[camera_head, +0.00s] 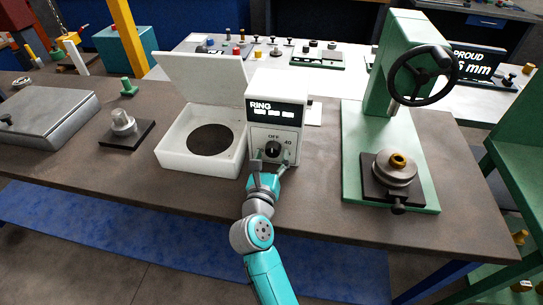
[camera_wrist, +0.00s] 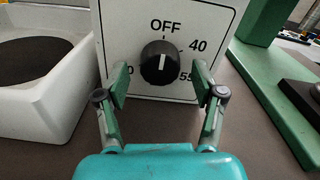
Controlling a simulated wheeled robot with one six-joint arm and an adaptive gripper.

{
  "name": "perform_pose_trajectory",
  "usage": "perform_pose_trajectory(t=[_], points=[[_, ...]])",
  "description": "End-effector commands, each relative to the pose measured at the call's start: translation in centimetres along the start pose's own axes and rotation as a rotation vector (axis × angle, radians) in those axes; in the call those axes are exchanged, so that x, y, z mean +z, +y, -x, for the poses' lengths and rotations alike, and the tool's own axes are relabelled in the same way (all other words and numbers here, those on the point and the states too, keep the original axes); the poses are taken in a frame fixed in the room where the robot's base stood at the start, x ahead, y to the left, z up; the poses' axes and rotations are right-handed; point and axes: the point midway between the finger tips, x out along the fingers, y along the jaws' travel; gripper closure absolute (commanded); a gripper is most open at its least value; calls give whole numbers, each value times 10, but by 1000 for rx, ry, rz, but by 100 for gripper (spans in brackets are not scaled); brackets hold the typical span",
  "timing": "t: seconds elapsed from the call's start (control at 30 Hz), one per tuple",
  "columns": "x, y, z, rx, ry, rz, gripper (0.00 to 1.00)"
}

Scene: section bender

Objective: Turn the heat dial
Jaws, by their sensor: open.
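The heat dial (camera_head: 272,149) is a black round knob on the front of a white control box (camera_head: 261,113) labelled RING. In the wrist view the dial (camera_wrist: 160,62) has a white pointer line standing upright, toward the OFF mark. Labels 40 and 55 are on its right; a label at the left is partly hidden by a finger. My gripper (camera_head: 272,164) is in front of the box. In the wrist view my gripper (camera_wrist: 161,82) is open, with one finger on each side of the dial, apart from it.
A white open-lidded box with a dark round plate (camera_head: 211,139) stands just left of the control box. A green press with a black handwheel (camera_head: 423,75) stands at the right. A metal piece on a dark block (camera_head: 124,124) sits farther left. The brown bench front (camera_head: 330,215) is clear.

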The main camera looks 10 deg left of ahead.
Motion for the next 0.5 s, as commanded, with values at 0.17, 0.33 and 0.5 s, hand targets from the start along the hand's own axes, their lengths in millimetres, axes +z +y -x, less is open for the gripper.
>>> perform_pose_trajectory(t=[0.17, 0.33, 0.5], points=[[-1, 1, 26, 2, 0, 1, 32], [-1, 0, 61, 3, 0, 2, 32], [-1, 0, 91, 2, 1, 1, 32]])
